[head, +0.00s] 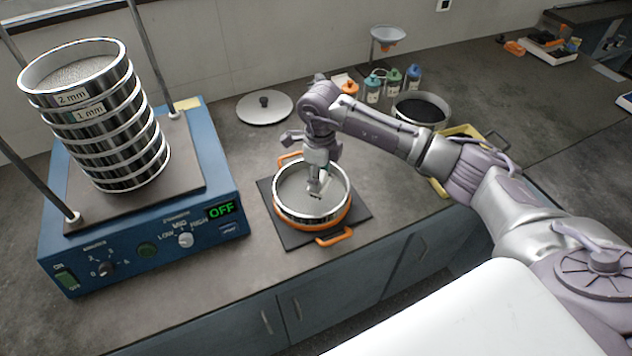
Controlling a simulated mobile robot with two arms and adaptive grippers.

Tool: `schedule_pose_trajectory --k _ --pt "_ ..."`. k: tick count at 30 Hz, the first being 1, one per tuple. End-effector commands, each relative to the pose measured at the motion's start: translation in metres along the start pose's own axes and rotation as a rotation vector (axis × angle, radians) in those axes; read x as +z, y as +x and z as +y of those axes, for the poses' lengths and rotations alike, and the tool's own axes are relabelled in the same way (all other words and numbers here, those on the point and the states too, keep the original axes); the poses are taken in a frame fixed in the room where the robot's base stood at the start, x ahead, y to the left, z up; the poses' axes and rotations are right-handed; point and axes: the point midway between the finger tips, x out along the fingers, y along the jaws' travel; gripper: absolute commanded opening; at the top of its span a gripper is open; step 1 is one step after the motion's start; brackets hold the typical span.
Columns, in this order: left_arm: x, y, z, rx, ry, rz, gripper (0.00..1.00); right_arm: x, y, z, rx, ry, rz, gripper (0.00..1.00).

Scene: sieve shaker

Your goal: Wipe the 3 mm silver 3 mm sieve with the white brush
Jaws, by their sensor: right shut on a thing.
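A silver sieve (286,208) sits in an orange ring with two orange handles (335,237), on a dark square mat (358,207). No size label can be read on it. My right gripper (316,183) reaches down inside the sieve, over its mesh. It is shut on a small pale thing, which looks like the white brush, mostly hidden by the fingers. A small dark patch shows on the mesh just below the fingertips; I cannot tell whether the bristles touch the mesh. My left gripper is not in view.
A blue shaker (150,245) reading OFF stands at left with a tall stack of sieves (118,140) labelled 2 mm and 1 mm between metal rods. A round lid (264,108), several small bottles (393,80), a dark-filled sieve (421,110) and a yellow tray (440,187) lie around.

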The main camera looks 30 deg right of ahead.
Motion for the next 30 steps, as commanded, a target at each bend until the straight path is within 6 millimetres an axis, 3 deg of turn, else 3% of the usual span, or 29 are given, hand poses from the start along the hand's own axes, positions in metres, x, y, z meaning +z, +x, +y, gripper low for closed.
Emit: schedule_pose_trajectory --k 9,30 --pt "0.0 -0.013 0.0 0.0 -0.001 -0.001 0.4 -0.004 -0.025 -0.009 0.0 0.004 0.0 0.17" --pt "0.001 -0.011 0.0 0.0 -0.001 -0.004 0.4 -0.005 -0.024 -0.008 0.0 0.001 0.0 0.17"
